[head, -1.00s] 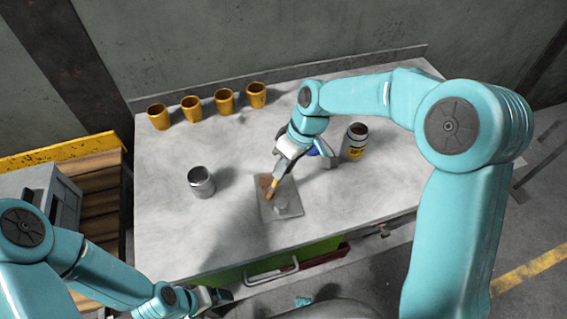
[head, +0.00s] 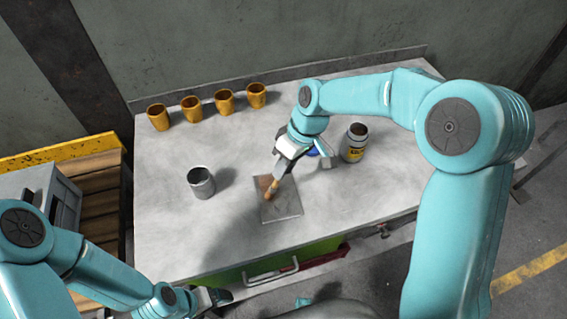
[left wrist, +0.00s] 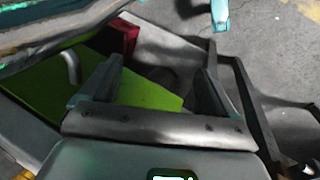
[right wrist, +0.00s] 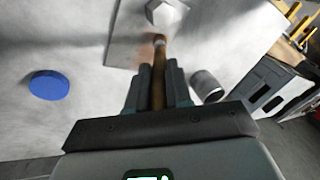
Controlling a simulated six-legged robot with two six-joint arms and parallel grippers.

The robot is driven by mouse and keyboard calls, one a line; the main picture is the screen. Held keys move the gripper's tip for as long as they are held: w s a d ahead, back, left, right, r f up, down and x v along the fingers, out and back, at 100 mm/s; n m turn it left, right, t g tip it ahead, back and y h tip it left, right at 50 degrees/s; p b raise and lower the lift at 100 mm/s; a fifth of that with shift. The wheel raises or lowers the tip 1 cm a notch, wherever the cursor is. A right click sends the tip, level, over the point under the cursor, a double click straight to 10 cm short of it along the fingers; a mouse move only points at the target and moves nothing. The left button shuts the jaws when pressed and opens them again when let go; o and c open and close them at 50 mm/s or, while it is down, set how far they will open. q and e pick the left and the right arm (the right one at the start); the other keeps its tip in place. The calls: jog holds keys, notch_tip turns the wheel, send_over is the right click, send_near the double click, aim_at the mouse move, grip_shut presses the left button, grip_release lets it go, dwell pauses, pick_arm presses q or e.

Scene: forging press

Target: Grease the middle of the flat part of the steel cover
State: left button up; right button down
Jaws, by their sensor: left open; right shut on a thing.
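The steel cover (head: 284,212) is a thin, flat grey plate lying on the table's front middle; it also shows in the right wrist view (right wrist: 123,45). A pale six-sided piece (right wrist: 165,13) shows over it there. My right gripper (head: 278,173) is shut on a wooden-handled brush (head: 271,189), its fingers beside the handle (right wrist: 158,78) in the right wrist view. The brush points down over the cover's left part; I cannot tell whether it touches. A brownish patch shows near the cover's back left corner. My left gripper (head: 214,297) is open and empty, off the table's front edge.
A grey metal can (head: 201,183) stands left of the cover. A blue disc (right wrist: 47,85) lies near my right gripper. Several orange cups (head: 191,109) line the back. A green drawer front (left wrist: 125,88) is below the table.

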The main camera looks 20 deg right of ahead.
jog(key=shift+w+f, duration=0.1)
jog(key=shift+w, duration=0.35)
pick_arm(q)
jog(key=shift+r, duration=0.15)
pick_arm(e)
jog(key=shift+r+p, duration=1.15)
jog(key=shift+r, duration=0.45)
pick_arm(q)
jog(key=shift+r, duration=0.95)
pick_arm(e)
jog(key=shift+f, duration=0.1)
